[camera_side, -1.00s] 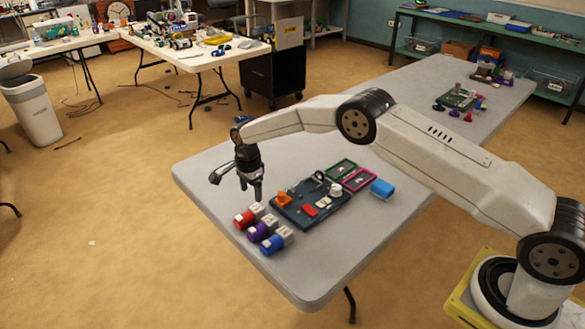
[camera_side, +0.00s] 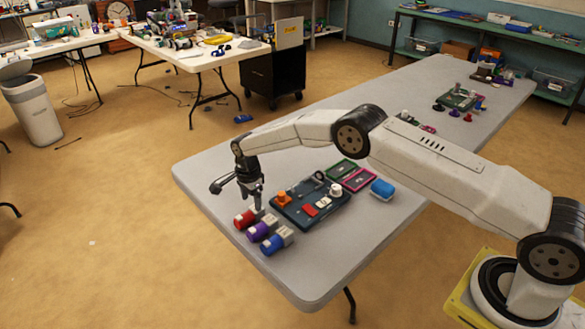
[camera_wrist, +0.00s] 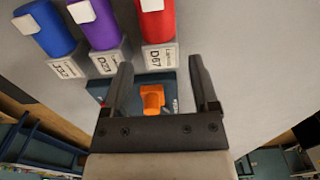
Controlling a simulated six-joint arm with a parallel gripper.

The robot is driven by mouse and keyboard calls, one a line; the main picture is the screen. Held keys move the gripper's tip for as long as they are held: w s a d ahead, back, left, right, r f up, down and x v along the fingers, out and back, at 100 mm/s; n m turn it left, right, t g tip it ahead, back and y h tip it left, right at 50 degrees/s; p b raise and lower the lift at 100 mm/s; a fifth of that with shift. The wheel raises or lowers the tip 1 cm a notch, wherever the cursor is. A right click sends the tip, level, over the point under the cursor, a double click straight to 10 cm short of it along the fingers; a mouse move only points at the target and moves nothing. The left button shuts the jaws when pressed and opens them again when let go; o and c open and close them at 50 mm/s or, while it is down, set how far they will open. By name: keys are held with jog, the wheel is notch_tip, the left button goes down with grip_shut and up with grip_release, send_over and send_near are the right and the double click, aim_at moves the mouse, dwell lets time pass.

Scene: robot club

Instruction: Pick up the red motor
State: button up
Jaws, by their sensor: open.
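The red motor (camera_side: 243,219) lies on the table at the far end of a row of three, with a grey labelled block at its end. My gripper (camera_side: 257,207) is open and empty, pointing down just above that grey end. In the wrist view the red motor (camera_wrist: 158,20) is at the top centre, and its grey block (camera_wrist: 159,56) appears between the tips of my open gripper (camera_wrist: 160,66). I cannot tell the exact height of the tips above it.
A purple motor (camera_side: 258,232) and a blue motor (camera_side: 273,244) lie close beside the red one. A dark board (camera_side: 318,212) with an orange part (camera_side: 283,198) is right of my gripper. A blue block (camera_side: 382,189) sits farther right. The near table corner is clear.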

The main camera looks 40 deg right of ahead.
aim_at(252, 210)
jog(key=shift+a+f, duration=0.1)
jog(key=shift+f, duration=2.25)
grip_shut()
